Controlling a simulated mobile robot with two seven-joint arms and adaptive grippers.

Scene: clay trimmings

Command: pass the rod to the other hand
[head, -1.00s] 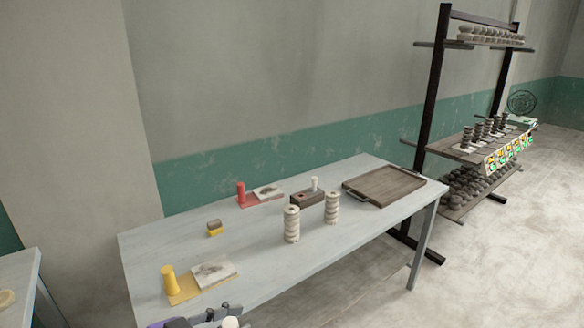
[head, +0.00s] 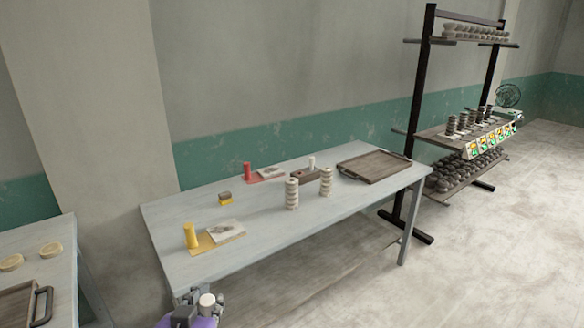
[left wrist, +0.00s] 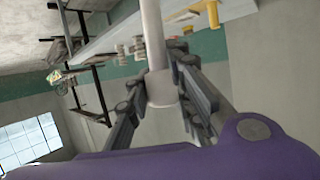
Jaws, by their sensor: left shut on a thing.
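My left gripper (head: 196,304) shows at the bottom edge of the head view, in front of the near left corner of the long table. In the left wrist view its two dark fingers (left wrist: 160,78) are closed on a pale rod (left wrist: 152,35). The rod runs up out of the top of that view, with a wider light grey part between the fingers. In the head view a rounded white end of the rod (head: 207,300) shows beside the gripper. The rest of the rod is hidden there. My right gripper is in neither view.
The long grey table (head: 250,253) holds a yellow cylinder (head: 191,235), ringed pale stacks (head: 292,194), a red cylinder (head: 247,171) and a wooden tray (head: 374,166). Another table (head: 55,257) stands at the left. A loaded shelf rack (head: 425,110) stands right. Floor at front right is clear.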

